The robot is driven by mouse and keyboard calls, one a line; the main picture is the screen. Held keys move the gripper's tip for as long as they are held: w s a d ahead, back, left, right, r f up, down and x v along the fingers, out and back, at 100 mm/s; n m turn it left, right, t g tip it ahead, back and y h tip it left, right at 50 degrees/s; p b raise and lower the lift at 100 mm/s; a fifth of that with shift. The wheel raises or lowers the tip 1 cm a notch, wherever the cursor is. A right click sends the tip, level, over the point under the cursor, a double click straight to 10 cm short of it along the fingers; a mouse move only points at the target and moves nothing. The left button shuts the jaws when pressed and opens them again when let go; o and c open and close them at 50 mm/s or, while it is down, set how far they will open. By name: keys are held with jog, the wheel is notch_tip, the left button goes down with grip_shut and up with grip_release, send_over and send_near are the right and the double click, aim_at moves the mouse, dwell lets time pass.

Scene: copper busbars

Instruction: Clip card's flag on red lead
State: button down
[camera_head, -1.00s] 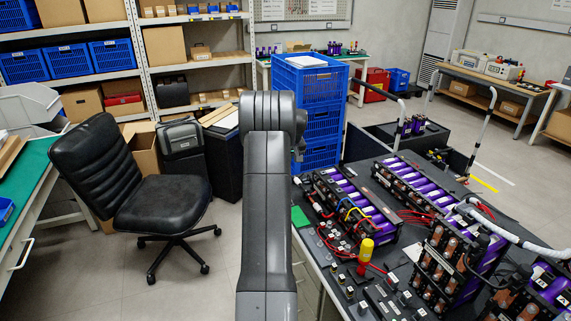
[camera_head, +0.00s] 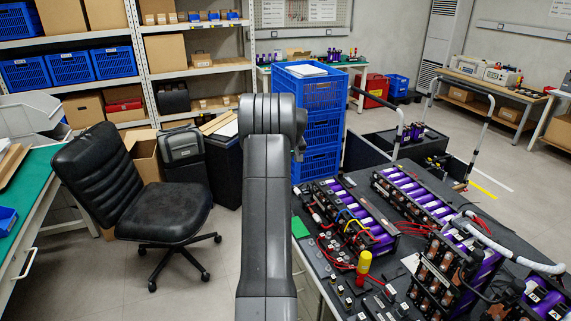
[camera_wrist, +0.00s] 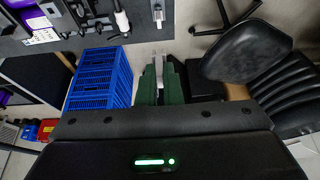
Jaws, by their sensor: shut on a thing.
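In the wrist view, my gripper's green fingers (camera_wrist: 159,86) are shut on a narrow pale grey piece (camera_wrist: 158,68); I cannot tell whether it is the flag. Red leads (camera_head: 343,264) lie among the parts on the dark bench at right in the head view. My gripper is hidden behind my arm in the head view and apart from the bench.
A stack of blue crates (camera_head: 321,125) stands behind the bench. A black chair (camera_head: 160,205) is at left by a green-topped table (camera_head: 50,180). A yellow-and-red screwdriver (camera_head: 363,265) stands up near the leads. Battery packs (camera_head: 440,275) crowd the bench's right side. Bare floor lies around the chair.

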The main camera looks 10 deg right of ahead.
jog(key=s+d+b, duration=0.3)
jog(key=s+d, duration=0.8)
jog(key=s, duration=0.3)
jog(key=s+d+b, duration=0.4)
jog(key=s+d, duration=0.8)
jog(key=s, duration=0.3)
jog(key=shift+b, duration=0.3)
jog(key=shift+f, duration=0.1)
jog(key=b, duration=0.4)
send_over(368, 233)
jog(key=s, duration=0.1)
jog(key=shift+s+d+f, duration=0.1)
jog(key=shift+f, duration=1.2)
jog(key=shift+s+d+f, duration=0.1)
jog(key=shift+f, duration=1.15)
jog(key=shift+f, duration=0.15)
jog(key=shift+f, duration=0.4)
jog(key=shift+f+b, duration=0.6)
jog(key=shift+b, duration=0.1)
